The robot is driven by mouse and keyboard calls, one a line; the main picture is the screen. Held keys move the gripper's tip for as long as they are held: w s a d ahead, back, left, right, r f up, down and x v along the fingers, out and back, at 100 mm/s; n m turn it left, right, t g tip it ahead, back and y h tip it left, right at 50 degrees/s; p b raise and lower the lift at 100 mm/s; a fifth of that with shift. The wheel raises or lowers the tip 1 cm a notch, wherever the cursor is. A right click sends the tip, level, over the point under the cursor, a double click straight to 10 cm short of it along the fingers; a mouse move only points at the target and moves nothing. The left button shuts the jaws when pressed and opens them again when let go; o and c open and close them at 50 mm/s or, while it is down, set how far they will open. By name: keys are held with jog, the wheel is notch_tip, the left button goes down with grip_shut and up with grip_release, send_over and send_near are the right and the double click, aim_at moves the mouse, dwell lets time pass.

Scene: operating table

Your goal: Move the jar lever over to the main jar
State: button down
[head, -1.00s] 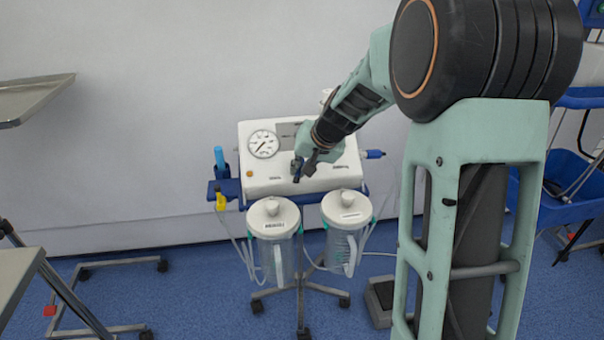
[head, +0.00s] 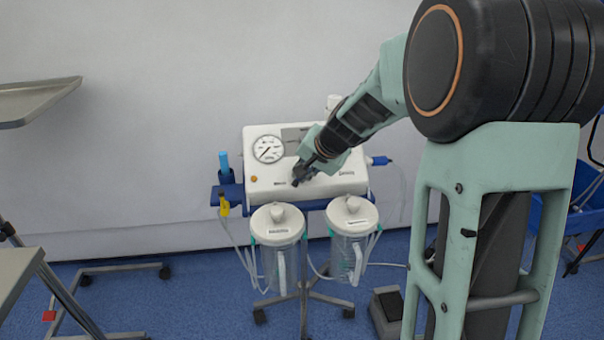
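The white suction unit (head: 262,181) stands on a wheeled stand, with a round gauge (head: 268,149) on its sloped front. Two clear jars with white lids hang below it: the left jar (head: 279,262) and the right jar (head: 349,257). Each lid has a label too small to read surely, so I cannot tell which is the main jar. My gripper (head: 300,178) is at the middle of the unit's front panel, its dark fingers pointing down and left. The jar lever cannot be made out; my gripper covers that part of the panel. Whether the fingers are open or shut is unclear.
A blue tube holder (head: 226,176) and a yellow fitting (head: 224,207) are at the unit's left. A blue connector (head: 380,161) sticks out at its right. Hoses hang beside the jars. A foot pedal (head: 388,305) lies on the floor. A metal tray (head: 38,100) is at far left.

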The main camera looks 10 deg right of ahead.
jog(key=shift+w+d+r, duration=0.25)
jog(key=shift+w+r, duration=0.05)
jog(key=shift+r, duration=0.1)
jog(key=c, duration=2.1)
grip_release()
jog(key=shift+f, duration=0.1)
jog(key=shift+s+f, duration=0.1)
jog(key=v, duration=1.2)
jog(key=shift+o, duration=0.3)
